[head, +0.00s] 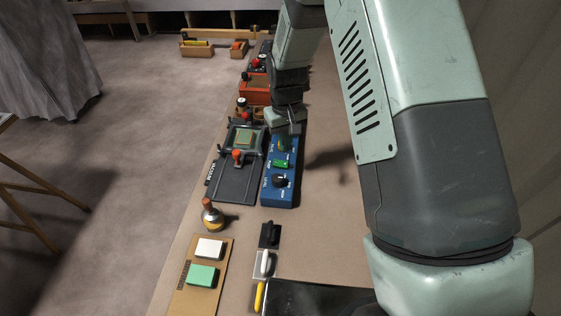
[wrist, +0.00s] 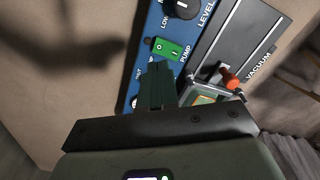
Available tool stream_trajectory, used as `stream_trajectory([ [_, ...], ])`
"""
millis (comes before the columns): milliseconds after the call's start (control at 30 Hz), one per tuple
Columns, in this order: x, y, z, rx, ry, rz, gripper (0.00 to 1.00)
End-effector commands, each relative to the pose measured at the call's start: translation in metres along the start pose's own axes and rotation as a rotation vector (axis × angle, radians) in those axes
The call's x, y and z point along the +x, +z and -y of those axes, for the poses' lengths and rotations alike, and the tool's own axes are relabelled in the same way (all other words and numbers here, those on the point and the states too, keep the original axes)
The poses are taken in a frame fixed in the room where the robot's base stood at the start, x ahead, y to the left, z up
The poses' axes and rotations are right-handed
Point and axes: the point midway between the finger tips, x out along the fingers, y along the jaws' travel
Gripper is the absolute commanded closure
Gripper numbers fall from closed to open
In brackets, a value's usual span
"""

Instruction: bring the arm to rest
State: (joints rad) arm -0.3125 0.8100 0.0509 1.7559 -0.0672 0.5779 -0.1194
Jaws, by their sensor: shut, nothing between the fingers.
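My gripper (head: 285,143) is shut and empty, pointing down over the far part of the blue control box (head: 279,192). In the wrist view the shut fingers (wrist: 157,84) show beside the green pump switch (wrist: 165,48), over the blue panel. I cannot tell whether the fingertips touch the box. The green switch (head: 283,160) and the black level knob (head: 281,181) lie just nearer than the fingers in the head view. The wrist view shows part of that knob (wrist: 182,6) at the top. My arm reaches in from the right.
A black vacuum plate (head: 237,186) with a red-handled valve (head: 238,155) stands directly left of the box. A round flask-like stamp (head: 213,214) and a board with white and green blocks (head: 180,293) lie nearer. An orange-red box (head: 256,91) stands beyond. Bare bench is clear to the right.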

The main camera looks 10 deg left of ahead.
Motion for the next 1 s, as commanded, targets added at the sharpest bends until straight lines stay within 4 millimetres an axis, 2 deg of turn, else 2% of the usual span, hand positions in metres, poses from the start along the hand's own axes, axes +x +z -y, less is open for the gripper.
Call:
stream_trajectory([
  [133, -0.008, 0.000, 0.000, 0.000, 0.000, -0.002, 1.00],
  [600, -0.008, 0.000, 0.000, 0.000, 0.000, 0.000, 1.00],
  [700, -0.014, 0.000, -0.002, 0.004, 0.002, -0.006, 1.00],
  [767, -0.026, 0.002, -0.005, 0.012, 0.006, -0.017, 1.00],
  [867, -0.064, 0.010, -0.014, 0.040, 0.017, -0.048, 1.00],
  [1000, -0.137, 0.037, -0.030, 0.103, 0.039, -0.114, 1.00],
])
